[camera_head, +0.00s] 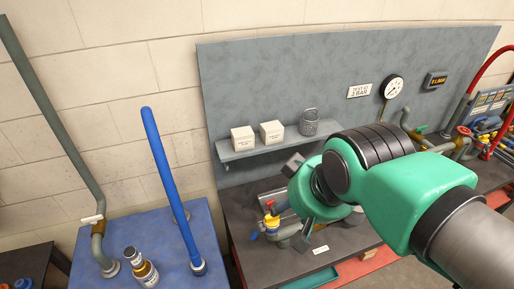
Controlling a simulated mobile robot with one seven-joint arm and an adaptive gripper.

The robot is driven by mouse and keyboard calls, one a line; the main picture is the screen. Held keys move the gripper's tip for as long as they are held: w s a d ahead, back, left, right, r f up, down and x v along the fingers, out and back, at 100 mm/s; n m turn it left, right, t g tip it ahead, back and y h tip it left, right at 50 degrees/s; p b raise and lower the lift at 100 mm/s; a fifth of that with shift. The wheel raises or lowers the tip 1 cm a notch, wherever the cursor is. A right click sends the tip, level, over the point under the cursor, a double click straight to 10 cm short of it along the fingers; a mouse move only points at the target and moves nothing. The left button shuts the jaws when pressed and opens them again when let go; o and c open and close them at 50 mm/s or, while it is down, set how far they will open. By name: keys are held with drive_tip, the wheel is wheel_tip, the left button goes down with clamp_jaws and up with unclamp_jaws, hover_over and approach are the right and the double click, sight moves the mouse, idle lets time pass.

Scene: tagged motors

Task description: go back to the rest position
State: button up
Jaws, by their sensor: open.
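My gripper (299,197) is at the end of my green and dark arm, which reaches in from the right side of the head view. Its fingers appear apart, over the dark workbench (237,204). Part of the gripper is hidden by my own wrist. A grey valve assembly with yellow, red and blue parts (272,224) sits on the bench just below and left of the gripper. I cannot tell whether the gripper touches it, but nothing shows held between the fingers.
A shelf (240,154) on the grey back panel holds two white boxes (243,138) (271,132) and a grey mug-like container (309,122). A blue table (115,240) at left carries a blue pipe (170,185), a grey pipe (60,120) and a small bottle-like item (140,266). More valves (463,135) stand at right.

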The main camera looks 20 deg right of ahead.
wheel_tip(320, 180, down, 4)
drive_tip(key=b, duration=0.3)
drive_tip(key=shift+b, duration=0.3)
